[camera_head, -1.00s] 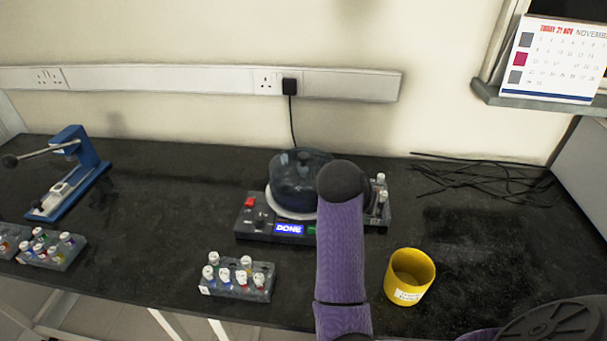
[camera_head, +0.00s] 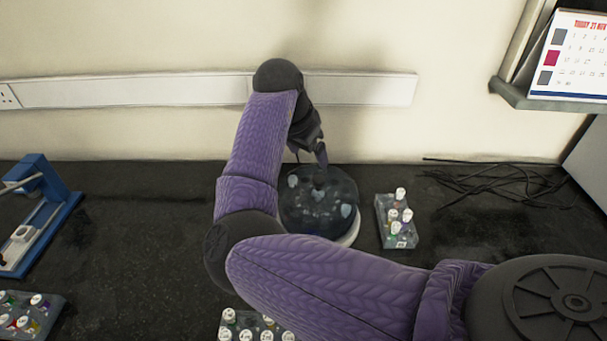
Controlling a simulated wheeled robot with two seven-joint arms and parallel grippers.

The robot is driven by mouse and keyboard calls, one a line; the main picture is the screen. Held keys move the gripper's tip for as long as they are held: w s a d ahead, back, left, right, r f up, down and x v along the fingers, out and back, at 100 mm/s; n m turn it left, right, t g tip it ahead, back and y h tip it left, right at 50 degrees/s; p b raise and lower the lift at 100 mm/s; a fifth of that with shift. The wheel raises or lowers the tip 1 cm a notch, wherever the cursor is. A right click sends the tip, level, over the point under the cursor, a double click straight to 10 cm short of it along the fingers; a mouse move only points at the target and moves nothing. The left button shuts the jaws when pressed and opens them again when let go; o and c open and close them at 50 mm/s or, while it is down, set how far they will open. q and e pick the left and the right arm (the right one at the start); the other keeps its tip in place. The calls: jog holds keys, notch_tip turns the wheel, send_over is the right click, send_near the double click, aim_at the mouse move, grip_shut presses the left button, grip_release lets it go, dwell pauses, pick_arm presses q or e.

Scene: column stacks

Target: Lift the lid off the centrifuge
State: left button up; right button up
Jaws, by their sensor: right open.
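The centrifuge (camera_head: 349,234) stands near the back of the bench, and its front is hidden behind my right arm. Its round, see-through bluish lid (camera_head: 338,207) sits on the pale rim, with a dark knob (camera_head: 320,182) at the top. My right gripper (camera_head: 318,160) is above the lid, pointing down at the knob. Its jaws are open and partly hidden by the wrist; I cannot tell whether they are around the knob. My left gripper is not in view.
A tube rack (camera_head: 397,222) stands close to the right of the centrifuge. Another rack (camera_head: 250,330) is at the front, partly behind my arm. A third rack (camera_head: 25,315) and a blue press (camera_head: 40,215) are on the left. Loose black cables (camera_head: 490,185) lie at the back right.

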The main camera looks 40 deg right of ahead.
aim_at(319, 179)
jog(key=b+x, duration=0.1)
jog(key=x, duration=0.2)
jog(key=b+x, duration=0.1)
jog(key=x, duration=0.2)
jog(key=s+b+x, duration=0.1)
jog(key=x, duration=0.2)
jog(key=shift+a+f+b, duration=0.15)
jog(key=shift+f+b, duration=0.15)
jog(key=shift+r, duration=0.15)
jog(key=c, duration=0.9)
grip_shut()
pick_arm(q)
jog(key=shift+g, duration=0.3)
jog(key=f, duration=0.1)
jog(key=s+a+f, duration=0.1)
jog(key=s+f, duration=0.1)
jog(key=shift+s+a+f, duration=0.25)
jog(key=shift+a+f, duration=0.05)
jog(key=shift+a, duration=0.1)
